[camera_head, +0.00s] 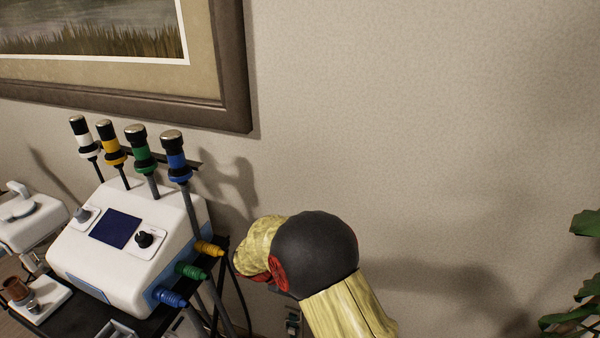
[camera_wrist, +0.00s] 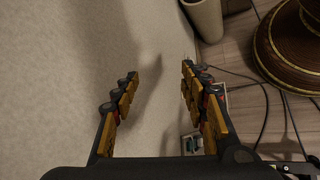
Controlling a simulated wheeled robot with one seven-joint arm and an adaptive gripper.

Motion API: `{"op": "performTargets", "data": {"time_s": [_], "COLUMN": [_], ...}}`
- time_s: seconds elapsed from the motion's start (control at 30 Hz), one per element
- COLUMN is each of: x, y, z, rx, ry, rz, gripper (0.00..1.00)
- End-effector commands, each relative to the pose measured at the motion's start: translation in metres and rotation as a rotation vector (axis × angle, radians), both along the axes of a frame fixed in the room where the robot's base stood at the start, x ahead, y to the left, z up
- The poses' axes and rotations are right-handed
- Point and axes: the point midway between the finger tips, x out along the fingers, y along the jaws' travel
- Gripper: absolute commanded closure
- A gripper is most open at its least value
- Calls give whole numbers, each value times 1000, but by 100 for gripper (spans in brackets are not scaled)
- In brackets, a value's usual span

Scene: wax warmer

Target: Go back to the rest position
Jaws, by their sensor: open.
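My gripper (camera_wrist: 160,82) shows in the wrist view, with its two yellow and black padded fingers spread apart. The gap between them is empty, with the pale wall behind it. My arm's dark joint and yellow links stand right of the white machine in the head view, close to the wall. The gripper itself does not show clearly there.
A white console (camera_head: 170,215) with a blue screen and several banded handpieces stands on a dark cart at left. Coloured plugs and cables hang from its right side. A framed picture (camera_head: 235,60) hangs above. A plant (camera_head: 585,225) stands far right. Cables (camera_wrist: 262,120) lie on the floor.

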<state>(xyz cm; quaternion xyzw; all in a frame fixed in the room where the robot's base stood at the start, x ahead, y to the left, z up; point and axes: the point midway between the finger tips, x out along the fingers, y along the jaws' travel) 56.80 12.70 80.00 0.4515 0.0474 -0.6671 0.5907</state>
Motion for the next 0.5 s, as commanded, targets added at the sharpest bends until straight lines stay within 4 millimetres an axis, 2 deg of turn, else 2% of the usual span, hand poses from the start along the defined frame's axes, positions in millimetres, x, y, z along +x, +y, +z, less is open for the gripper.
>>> {"op": "performTargets", "data": {"time_s": [0.03,0.1,0.27,0.5], "x": [-5,-13,-37,-82], "y": [-11,-23,-49,-83], "z": [23,47,98,164], "rx": [42,95,218,404], "ry": [-20,-43,-100,-201], "rz": [-39,-89,-198,-350], "gripper": [56,56,56,56]}}
